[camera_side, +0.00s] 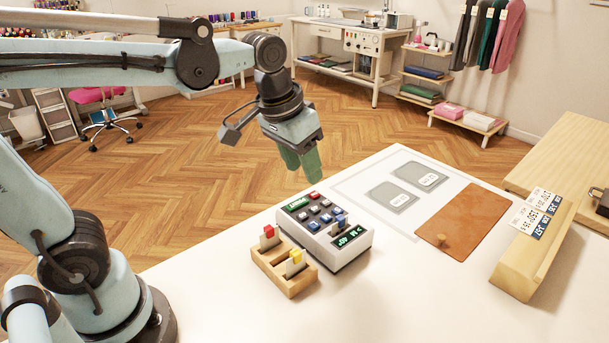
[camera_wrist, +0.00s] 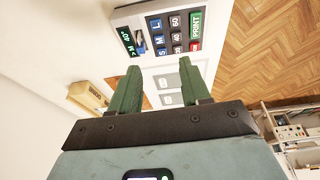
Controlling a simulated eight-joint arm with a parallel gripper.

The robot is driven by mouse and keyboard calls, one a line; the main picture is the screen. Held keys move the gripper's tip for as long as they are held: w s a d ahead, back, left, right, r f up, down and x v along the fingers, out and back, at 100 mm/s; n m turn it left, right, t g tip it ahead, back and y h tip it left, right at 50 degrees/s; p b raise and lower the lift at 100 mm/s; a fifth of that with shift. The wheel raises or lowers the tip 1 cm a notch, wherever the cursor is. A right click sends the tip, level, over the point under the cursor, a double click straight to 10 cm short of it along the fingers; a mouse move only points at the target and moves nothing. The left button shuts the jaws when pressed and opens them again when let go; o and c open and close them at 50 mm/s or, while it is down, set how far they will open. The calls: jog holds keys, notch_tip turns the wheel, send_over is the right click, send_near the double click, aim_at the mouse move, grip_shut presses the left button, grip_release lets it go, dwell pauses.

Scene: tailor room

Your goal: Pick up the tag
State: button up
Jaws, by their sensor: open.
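My gripper (camera_side: 299,160) has green fingers and hangs in the air above and behind the label printer. In the wrist view its fingers (camera_wrist: 155,85) are apart with nothing between them. I cannot tell which of these is the tag. The printer (camera_side: 352,255) has several buttons and a green-lit display; it also shows in the wrist view (camera_wrist: 183,8).
The white table holds a pale mat with two grey labelled patches (camera_side: 410,169) and a brown board (camera_side: 478,212) with a wooden knob (camera_side: 441,241). The table front is clear. A wooden surface (camera_side: 565,150) adjoins at the right.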

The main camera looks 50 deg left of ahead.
jog(key=w+d+g, duration=0.3)
jog(key=w, duration=0.2)
send_over(340, 217)
jog(key=f, duration=0.6)
jog(key=shift+a, duration=0.3)
jog(key=shift+d+f, duration=0.15)
jog(key=shift+f, duration=1.2)
jog(key=shift+d+f, duration=0.15)
jog(key=shift+f, duration=1.2)
jog(key=shift+c, duration=0.5)
grip_shut()
